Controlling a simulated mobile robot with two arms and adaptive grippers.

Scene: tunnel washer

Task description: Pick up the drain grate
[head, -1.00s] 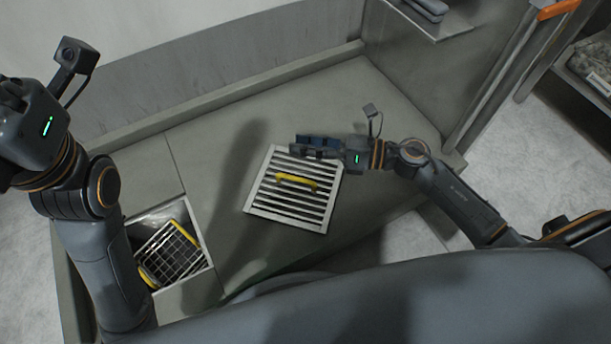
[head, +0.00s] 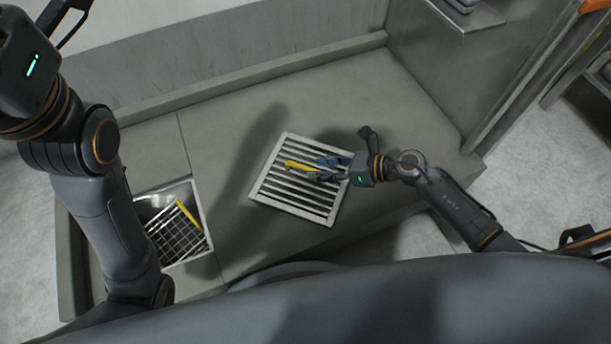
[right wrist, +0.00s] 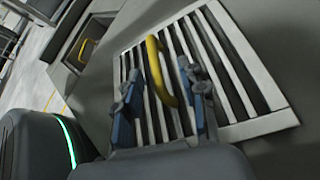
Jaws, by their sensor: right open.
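The drain grate (head: 300,208) is a square slatted metal panel with a yellow handle (head: 297,166). It lies on the grey counter, and it also shows in the right wrist view (right wrist: 228,62). My right gripper (head: 322,170) is open over the grate at the right part of the handle. In the right wrist view, its two blue fingers (right wrist: 160,95) stand on either side of the yellow handle (right wrist: 157,68), with gaps visible. Whether the fingertips touch the grate is unclear.
A square recess (head: 207,225) in the counter at the left holds a wire basket (head: 180,236) with a yellow edge. A raised ledge (head: 270,73) runs along the back. A small shelf (head: 470,20) juts out at the upper right. The counter behind the grate is clear.

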